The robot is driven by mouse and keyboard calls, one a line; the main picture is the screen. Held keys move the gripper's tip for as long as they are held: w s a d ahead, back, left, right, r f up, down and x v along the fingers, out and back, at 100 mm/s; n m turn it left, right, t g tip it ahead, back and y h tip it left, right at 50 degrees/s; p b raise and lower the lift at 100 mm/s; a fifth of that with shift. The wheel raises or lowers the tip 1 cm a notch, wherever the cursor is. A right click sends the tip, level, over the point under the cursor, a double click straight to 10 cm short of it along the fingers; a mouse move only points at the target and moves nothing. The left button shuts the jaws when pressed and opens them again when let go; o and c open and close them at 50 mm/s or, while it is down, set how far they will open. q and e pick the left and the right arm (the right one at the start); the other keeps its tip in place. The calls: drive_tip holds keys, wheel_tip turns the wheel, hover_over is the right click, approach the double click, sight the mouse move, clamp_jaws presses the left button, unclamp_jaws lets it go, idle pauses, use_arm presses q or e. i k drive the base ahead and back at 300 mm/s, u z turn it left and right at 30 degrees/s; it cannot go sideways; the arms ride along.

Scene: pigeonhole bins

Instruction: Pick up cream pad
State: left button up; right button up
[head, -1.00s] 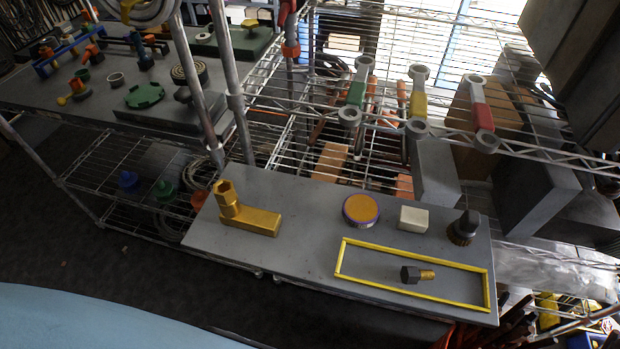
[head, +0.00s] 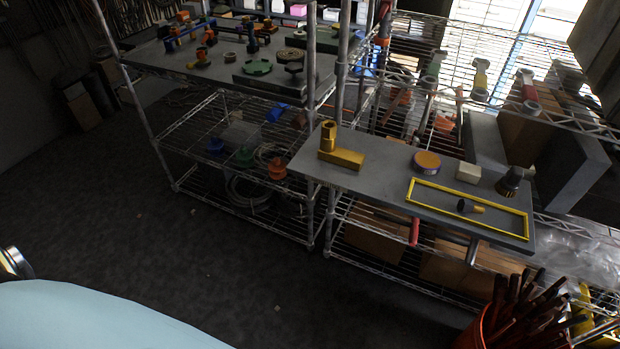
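The cream pad (head: 468,172) is a small pale block on a grey board (head: 385,192) on the right-hand wire shelf. It sits between a round orange-topped disc with a purple rim (head: 427,163) and a dark round brush-like piece (head: 510,181). It is just behind a yellow rectangular frame (head: 470,184). Nothing covers the pad. Neither of my grippers shows in the head view.
A gold L-shaped block (head: 342,155) stands at the board's left end. A dark bolt-like piece (head: 470,207) lies inside the yellow frame. A metal post (head: 338,110) rises left of the board. A red bucket of rods (head: 497,325) is at lower right. Floor (head: 220,260) is open.

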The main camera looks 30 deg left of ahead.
sight(470, 173)
drive_tip(key=u, duration=1.05)
drive_tip(key=i, duration=0.7)
drive_tip(key=z, duration=0.5)
drive_tip(key=k, duration=0.45)
drive_tip(key=z, duration=0.6)
drive_tip(key=i, duration=0.4)
drive_tip(key=u, duration=0.05)
